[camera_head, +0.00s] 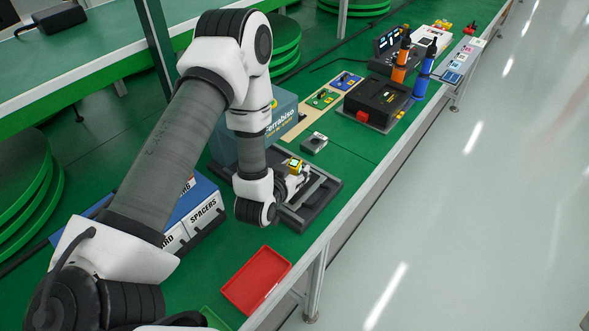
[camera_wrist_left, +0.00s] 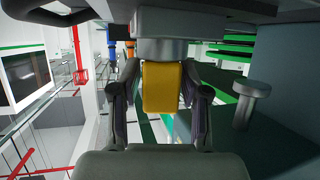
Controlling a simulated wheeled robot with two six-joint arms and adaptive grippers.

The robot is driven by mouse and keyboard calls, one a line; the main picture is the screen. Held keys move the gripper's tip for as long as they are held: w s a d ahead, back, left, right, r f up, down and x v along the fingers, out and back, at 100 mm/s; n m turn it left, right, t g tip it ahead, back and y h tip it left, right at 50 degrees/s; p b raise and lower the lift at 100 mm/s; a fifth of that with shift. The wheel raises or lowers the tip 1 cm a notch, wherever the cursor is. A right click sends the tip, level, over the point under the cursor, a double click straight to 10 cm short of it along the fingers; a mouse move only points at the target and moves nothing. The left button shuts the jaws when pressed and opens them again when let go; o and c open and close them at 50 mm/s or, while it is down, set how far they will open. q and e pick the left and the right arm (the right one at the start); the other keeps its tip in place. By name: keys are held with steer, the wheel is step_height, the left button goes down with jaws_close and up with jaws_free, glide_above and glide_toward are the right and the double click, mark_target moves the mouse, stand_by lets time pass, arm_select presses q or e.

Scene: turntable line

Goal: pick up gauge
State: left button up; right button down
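My left gripper (camera_head: 295,182) is at the gauge, partly hidden behind my wrist. In the left wrist view its two fingers (camera_wrist_left: 160,92) stand on either side of the gauge, close to its sides. I cannot tell whether they press on it. My right gripper is not in view.
The dark fixture (camera_head: 324,192) lies under the gauge. A small grey box (camera_head: 314,142) stands just behind it. A blue-grey box (camera_head: 285,105) and the spacers bin (camera_head: 203,214) are to the left. A red tray (camera_head: 256,280) lies in front. Orange (camera_head: 402,62) and blue (camera_head: 423,77) bottles stand farther back.

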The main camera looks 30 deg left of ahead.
arm_select(q)
jaws_close()
